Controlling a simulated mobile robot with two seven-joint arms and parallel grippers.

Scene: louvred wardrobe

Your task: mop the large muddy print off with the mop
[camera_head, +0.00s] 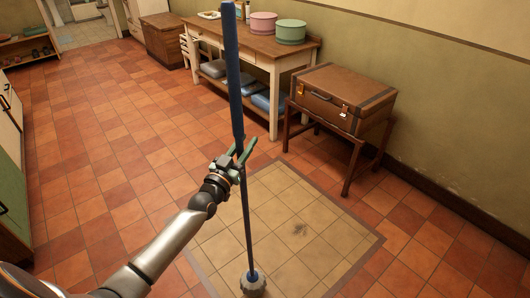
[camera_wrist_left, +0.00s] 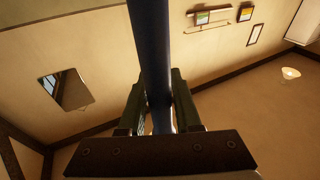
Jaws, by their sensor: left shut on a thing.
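My left gripper (camera_head: 238,158) is shut on the blue handle of the mop (camera_head: 233,75). The mop stands nearly upright, and its grey head (camera_head: 253,285) is low over the pale tiled patch at the bottom of the head view; I cannot tell if it touches the floor. The muddy print (camera_head: 300,230) is a dark smudge on the pale tiles, right of the mop head and farther from me. In the left wrist view the mop handle (camera_wrist_left: 151,60) runs up between the fingers of my left gripper (camera_wrist_left: 160,115). My right gripper is not in view.
A brown suitcase (camera_head: 342,97) lies on a small wooden stand right of the pale patch (camera_head: 270,205). Behind is a table (camera_head: 262,47) with pink and green round boxes. Cabinets (camera_head: 12,190) stand at the left edge. The red tiled floor between is clear.

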